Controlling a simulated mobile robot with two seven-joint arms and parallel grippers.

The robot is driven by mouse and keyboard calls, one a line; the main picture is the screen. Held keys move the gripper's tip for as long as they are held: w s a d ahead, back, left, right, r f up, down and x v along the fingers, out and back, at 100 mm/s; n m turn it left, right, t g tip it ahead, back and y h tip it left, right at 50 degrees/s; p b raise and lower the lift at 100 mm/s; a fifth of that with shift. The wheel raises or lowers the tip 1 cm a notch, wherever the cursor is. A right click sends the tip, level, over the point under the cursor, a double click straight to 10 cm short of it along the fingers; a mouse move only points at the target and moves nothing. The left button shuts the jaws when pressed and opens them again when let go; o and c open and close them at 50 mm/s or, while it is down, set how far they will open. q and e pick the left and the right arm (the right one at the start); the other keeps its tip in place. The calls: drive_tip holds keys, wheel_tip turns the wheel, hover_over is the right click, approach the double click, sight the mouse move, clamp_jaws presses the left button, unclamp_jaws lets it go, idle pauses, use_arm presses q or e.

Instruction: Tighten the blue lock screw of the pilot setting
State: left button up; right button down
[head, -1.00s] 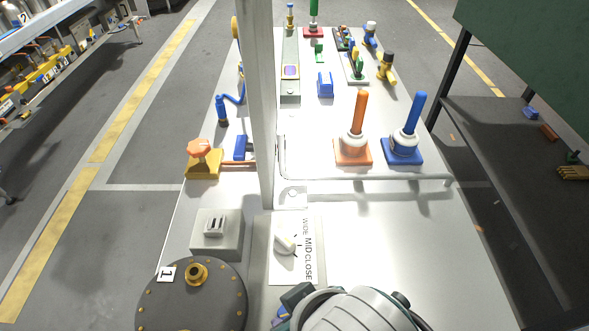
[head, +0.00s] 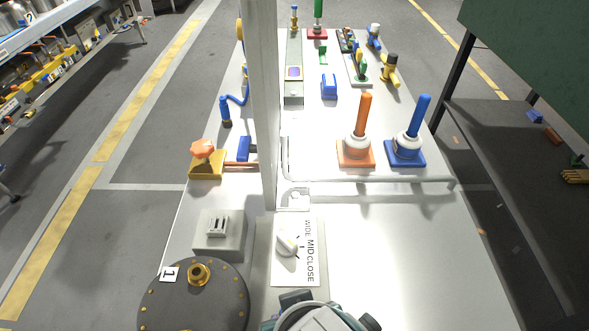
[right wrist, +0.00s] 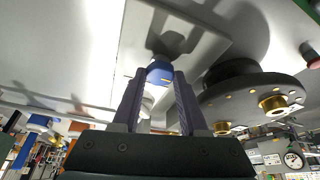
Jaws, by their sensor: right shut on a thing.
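The pilot setting is a pale plate (head: 295,268) with a white pointer knob (head: 287,242) and the words WIDE, MID and CLOSE, in the head view's lower middle. The blue lock screw (right wrist: 159,72) shows in the right wrist view, below a dark piece. My right gripper (right wrist: 160,76) is shut on it, with the purple-grey fingers at its two sides. In the head view my right wrist covers the area just in front of the plate, and the lock screw and fingertips are hidden there. My left gripper is not in view.
A dark round flange (head: 194,300) with a brass fitting stands left of the plate. Behind it are a grey switch box (head: 219,232) and an upright post (head: 264,120). Orange-handled (head: 361,130) and blue-handled (head: 408,140) tools stand further back. The bench's right front is clear.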

drive_tip(key=shift+c, duration=2.2)
unclamp_jaws()
drive_tip(key=p+v, duration=0.4)
drive_tip(key=v, duration=0.6)
drive_tip(key=shift+p, duration=0.3)
drive_tip(key=shift+d, duration=0.1)
drive_tip(key=s+d+r+m+h, duration=0.1)
drive_tip(key=s+d+r, duration=0.2)
drive_tip(key=d+r, duration=0.45)
drive_tip(key=s+d+r, duration=0.2)
drive_tip(key=d+r, duration=0.3)
drive_tip(key=d, duration=0.5)
wheel_tip(320, 180, up, 29)
drive_tip(key=p, duration=2.9)
drive_tip(key=shift+a+r+g, duration=0.15)
drive_tip(key=shift+g, duration=0.15)
